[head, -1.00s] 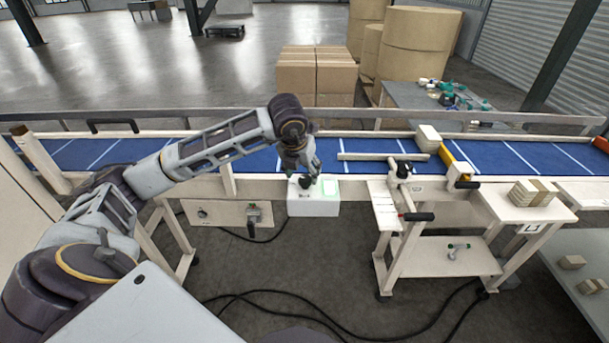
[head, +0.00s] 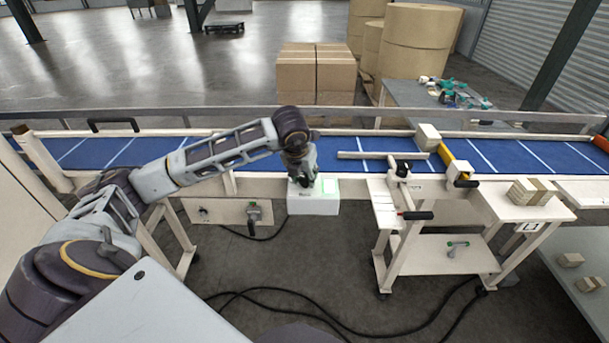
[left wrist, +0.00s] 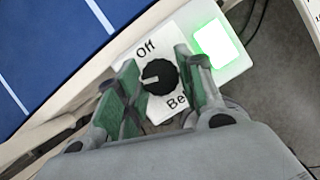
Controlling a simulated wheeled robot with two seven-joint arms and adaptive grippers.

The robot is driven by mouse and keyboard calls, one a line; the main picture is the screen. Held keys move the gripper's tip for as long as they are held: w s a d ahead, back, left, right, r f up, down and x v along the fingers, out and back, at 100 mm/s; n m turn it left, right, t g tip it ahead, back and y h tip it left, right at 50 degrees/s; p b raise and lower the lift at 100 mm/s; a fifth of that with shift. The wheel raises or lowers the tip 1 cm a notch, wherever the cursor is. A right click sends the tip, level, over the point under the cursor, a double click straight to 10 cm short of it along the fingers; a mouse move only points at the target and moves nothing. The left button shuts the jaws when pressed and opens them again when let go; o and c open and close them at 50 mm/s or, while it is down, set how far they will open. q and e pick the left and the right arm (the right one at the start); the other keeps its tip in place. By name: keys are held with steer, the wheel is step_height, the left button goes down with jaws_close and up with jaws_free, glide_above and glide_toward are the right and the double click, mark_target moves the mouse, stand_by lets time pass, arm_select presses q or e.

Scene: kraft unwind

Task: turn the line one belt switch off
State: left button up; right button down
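The belt switch is a black round knob (left wrist: 161,77) on a white box (head: 313,205) at the front of the conveyor. In the left wrist view its white pointer mark points left, below the word "Off"; a partly hidden label starting "Be" lies below the knob. A square green lamp (left wrist: 217,43) beside it is lit. My left gripper (left wrist: 160,85) is over the box, its two fingers apart on either side of the knob. I cannot tell whether the pads touch it. In the head view the gripper (head: 303,180) covers the knob. My right gripper is out of view.
The blue belt (head: 110,150) with white stripes runs behind the box. A panel with a handle (head: 253,215) is left of the box. A white stand with a black-handled lever (head: 418,216) is to the right. Cables lie on the floor below.

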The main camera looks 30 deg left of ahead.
arm_select(q)
steer(key=shift+c, duration=1)
